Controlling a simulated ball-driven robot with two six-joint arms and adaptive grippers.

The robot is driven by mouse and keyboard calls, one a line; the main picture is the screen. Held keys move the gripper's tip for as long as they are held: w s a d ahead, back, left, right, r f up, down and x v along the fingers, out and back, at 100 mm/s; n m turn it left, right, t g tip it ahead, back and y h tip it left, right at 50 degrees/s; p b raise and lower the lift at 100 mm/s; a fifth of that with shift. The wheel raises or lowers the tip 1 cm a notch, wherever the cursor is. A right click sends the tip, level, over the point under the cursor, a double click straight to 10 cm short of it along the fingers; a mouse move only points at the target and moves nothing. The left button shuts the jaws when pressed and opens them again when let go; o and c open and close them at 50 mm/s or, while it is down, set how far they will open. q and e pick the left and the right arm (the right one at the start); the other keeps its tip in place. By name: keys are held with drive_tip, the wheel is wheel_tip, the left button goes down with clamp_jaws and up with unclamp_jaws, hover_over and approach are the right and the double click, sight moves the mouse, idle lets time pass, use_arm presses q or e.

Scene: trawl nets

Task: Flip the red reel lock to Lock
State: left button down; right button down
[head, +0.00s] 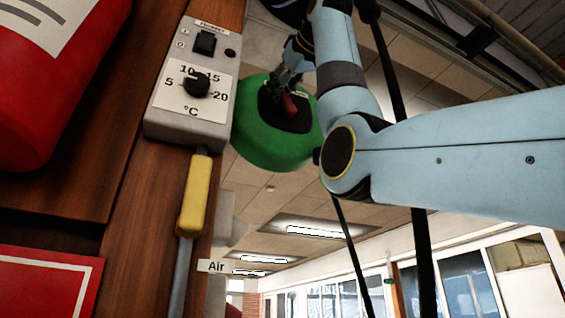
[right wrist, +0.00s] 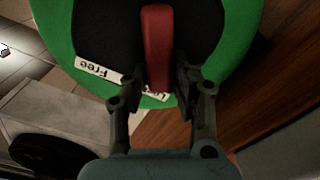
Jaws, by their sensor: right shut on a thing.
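The green reel (head: 262,148) has a dark centre with a red lock lever (head: 289,106) on it. My right gripper (head: 285,80) is at the lever. In the right wrist view, the red lever (right wrist: 157,35) runs down between the two fingers of my right gripper (right wrist: 160,85), which is shut on it. The lever's near end lies over a white label (right wrist: 152,99), mostly hidden, whose visible letters look like the start of "Lock". The "Free" label (right wrist: 100,72) is to its left, clear of the lever. My left gripper is not in view.
A grey heater control box (head: 187,133) with a black dial and switch is on the wooden panel (head: 130,170) left of the reel. Below it is a yellow handle (head: 194,195) and an "Air" label (head: 216,266). A red cylinder (head: 50,90) stands far left.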

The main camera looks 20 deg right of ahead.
drive_tip(key=c, duration=1.1)
unclamp_jaws()
drive_tip(key=s, duration=1.2)
drive_tip(key=shift+d, duration=0.15)
